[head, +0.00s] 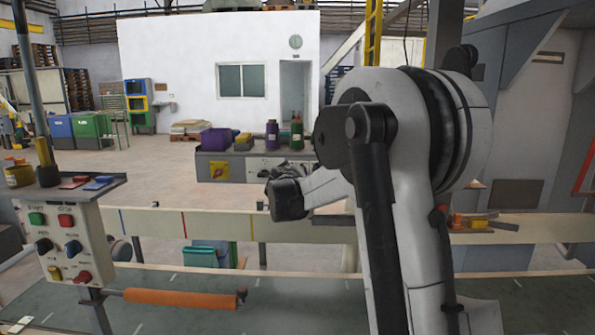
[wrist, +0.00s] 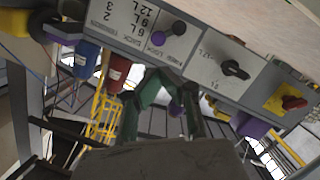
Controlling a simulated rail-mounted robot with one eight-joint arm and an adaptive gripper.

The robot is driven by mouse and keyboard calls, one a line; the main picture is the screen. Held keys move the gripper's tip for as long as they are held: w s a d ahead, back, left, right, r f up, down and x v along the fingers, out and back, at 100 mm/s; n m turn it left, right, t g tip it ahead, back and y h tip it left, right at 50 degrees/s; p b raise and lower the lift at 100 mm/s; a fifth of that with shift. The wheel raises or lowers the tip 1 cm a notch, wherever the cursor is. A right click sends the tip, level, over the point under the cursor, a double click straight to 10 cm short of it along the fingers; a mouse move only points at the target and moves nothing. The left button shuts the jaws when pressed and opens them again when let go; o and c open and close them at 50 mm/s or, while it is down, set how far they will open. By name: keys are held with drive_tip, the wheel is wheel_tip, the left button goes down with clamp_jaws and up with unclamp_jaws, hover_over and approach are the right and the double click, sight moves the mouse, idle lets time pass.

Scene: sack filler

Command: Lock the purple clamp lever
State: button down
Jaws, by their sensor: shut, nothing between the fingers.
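In the wrist view, a purple round knob (wrist: 179,28) sits on the grey-and-white panel (wrist: 205,62), beside a dark knob (wrist: 157,39). The purple knob looks like the clamp lever's end; its arm is hard to make out. Printed words and litre marks stand next to it. My gripper (wrist: 162,76) is shut and empty, with green fingers just below the panel's edge in the picture, apart from the purple knob. In the head view my gripper (head: 270,173) is a dark shape before the far bench; the lever cannot be made out there.
The far bench (head: 203,163) carries a purple bin (head: 214,141), a purple bottle (head: 272,134) and a green bottle (head: 296,131). Its front has a red switch on a yellow plate (head: 219,171). A control box (head: 62,245) stands at left, near an orange roller (head: 180,298).

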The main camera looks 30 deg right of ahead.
drive_tip(key=shift+v, duration=1.1)
drive_tip(key=s+a+g+y, duration=0.1)
drive_tip(key=s+a+y, duration=0.1)
drive_tip(key=s+a, duration=0.55)
drive_tip(key=s+a+g+y, duration=0.1)
drive_tip(key=s+a, duration=0.4)
drive_tip(key=s, duration=0.6)
drive_tip(key=s+a+f+g+y, duration=0.1)
drive_tip(key=s+a+f+y, duration=0.1)
drive_tip(key=s+a+f, duration=0.2)
drive_tip(key=s+a+f+g+y, duration=0.1)
drive_tip(key=s+a+f, duration=0.3)
drive_tip(key=s, duration=0.9)
drive_tip(key=s+a+f+n+g+y, duration=0.1)
drive_tip(key=s+a+f+y, duration=0.3)
drive_tip(key=s+a, duration=0.5)
drive_tip(key=shift+s+a+f, duration=0.2)
drive_tip(key=shift+a+f, duration=0.15)
